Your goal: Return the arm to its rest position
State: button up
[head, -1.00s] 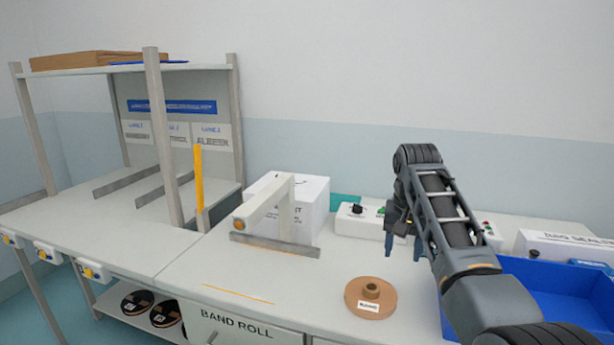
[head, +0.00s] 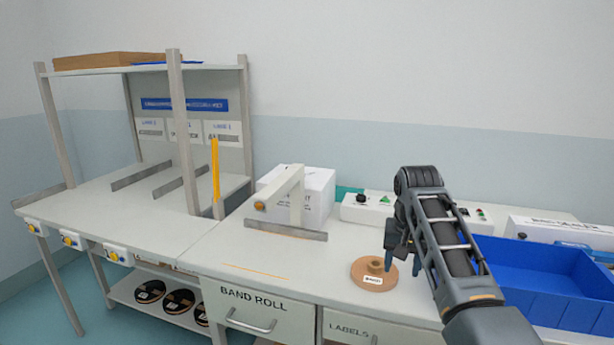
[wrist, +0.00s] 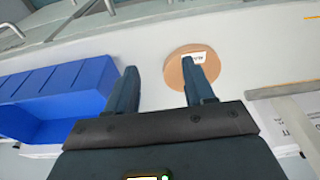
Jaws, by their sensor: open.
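My gripper (head: 404,258) is open and empty, held above the bench on the right side of the head view. Its two fingers also show in the wrist view (wrist: 158,90), apart with nothing between them. A tan round roll core (head: 368,274) with a white label lies flat on the bench just left of the gripper in the head view. In the wrist view the disc (wrist: 190,72) lies beyond the fingers, partly covered by one finger. My arm reaches in from the lower right.
A blue bin (head: 550,262) stands right of my arm. A white box (head: 318,195), a beam stand (head: 296,200) and a control box (head: 365,209) stand behind the disc. A shelved bench (head: 110,222) is at left. The bench front around the orange line (head: 255,272) is clear.

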jog(key=s+f+t, duration=0.1)
jog(key=s+f, duration=0.4)
jog(key=f, duration=0.4)
jog(key=s+f+t, duration=0.2)
jog(key=s+f, duration=0.3)
jog(key=f, duration=0.4)
jog(key=s+f+n+t, duration=0.15)
jog(key=s+f, duration=0.25)
jog(key=s, duration=0.5)
jog(key=s+f+t, duration=0.2)
jog(key=s+f, duration=0.1)
jog(key=s, duration=0.5)
jog(key=s+r+t, duration=0.1)
jog(key=s+r, duration=0.2)
jog(key=s, duration=0.4)
jog(key=s+r+n+t, duration=0.1)
jog(key=s+r, duration=0.1)
jog(key=s, duration=0.5)
jog(key=s+r+t, duration=0.1)
jog(key=s+r, duration=0.2)
jog(key=s, duration=0.4)
jog(key=s+r+t, duration=0.1)
jog(key=s+r, duration=0.4)
jog(key=r, duration=0.4)
jog(key=s+r+t, duration=0.2)
jog(key=s+r, duration=0.4)
jog(key=r, duration=0.3)
jog(key=shift+s+d+n, duration=0.2)
jog(key=shift+s+n, duration=0.05)
jog(key=shift+n, duration=0.2)
